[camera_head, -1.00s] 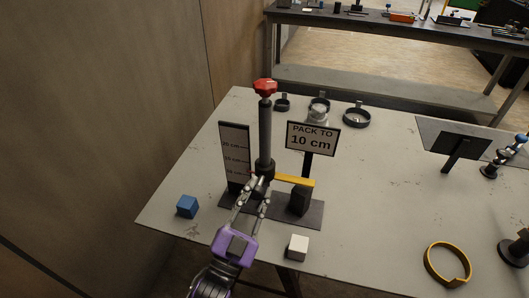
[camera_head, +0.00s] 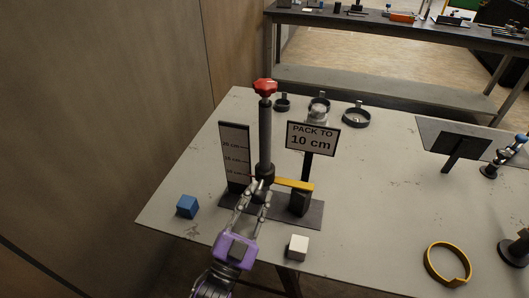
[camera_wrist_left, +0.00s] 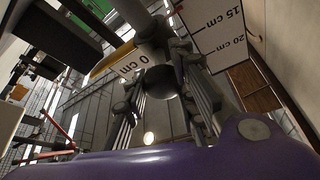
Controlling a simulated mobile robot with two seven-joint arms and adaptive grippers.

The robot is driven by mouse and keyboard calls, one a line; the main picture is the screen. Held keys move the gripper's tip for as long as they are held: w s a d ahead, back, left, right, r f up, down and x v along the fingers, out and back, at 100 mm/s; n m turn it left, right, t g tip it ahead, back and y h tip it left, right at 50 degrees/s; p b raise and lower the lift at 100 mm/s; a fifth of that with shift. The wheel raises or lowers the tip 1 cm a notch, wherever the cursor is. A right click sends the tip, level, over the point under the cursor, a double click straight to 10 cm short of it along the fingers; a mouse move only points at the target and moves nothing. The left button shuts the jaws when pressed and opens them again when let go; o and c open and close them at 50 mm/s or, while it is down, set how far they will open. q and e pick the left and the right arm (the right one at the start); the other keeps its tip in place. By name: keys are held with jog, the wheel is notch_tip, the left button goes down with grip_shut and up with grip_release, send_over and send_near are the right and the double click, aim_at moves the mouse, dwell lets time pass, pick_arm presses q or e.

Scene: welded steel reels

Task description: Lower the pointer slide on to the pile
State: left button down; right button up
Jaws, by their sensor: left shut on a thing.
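The pointer slide is a dark collar (camera_head: 265,171) on an upright grey post (camera_head: 265,130) with a red knob on top. Its yellow pointer (camera_head: 294,185) sticks out to the right, and it also shows in the wrist view (camera_wrist_left: 110,62). My left gripper (camera_head: 259,187) is shut on the slide at the front of the post; its fingers also show in the wrist view (camera_wrist_left: 160,80). A dark pile (camera_head: 299,204) stands below the pointer's right end; I cannot tell whether they touch. A scale board (camera_head: 235,155) with cm marks stands left of the post.
A "PACK TO 10 cm" sign (camera_head: 313,138) stands behind the pile. A blue cube (camera_head: 187,206) lies left and a white cube (camera_head: 298,246) lies in front. Several round fittings sit at the back. A yellow ring (camera_head: 428,265) lies right; the table between is mostly clear.

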pick_arm(q)
jog(key=c, duration=1.5)
grip_release()
jog(key=shift+s+d, duration=0.1)
jog(key=shift+d, duration=0.1)
jog(key=shift+a, duration=0.1)
jog(key=shift+s+a+f, duration=0.2)
jog(key=shift+s, duration=0.05)
jog(key=shift+v, duration=1.05)
jog(key=v, duration=0.4)
jog(key=shift+s+r, duration=0.1)
pick_arm(e)
jog(key=shift+s+f, duration=0.25)
jog(key=shift+f, duration=0.05)
jog(key=shift+w, duration=0.15)
jog(key=shift+w, duration=0.3)
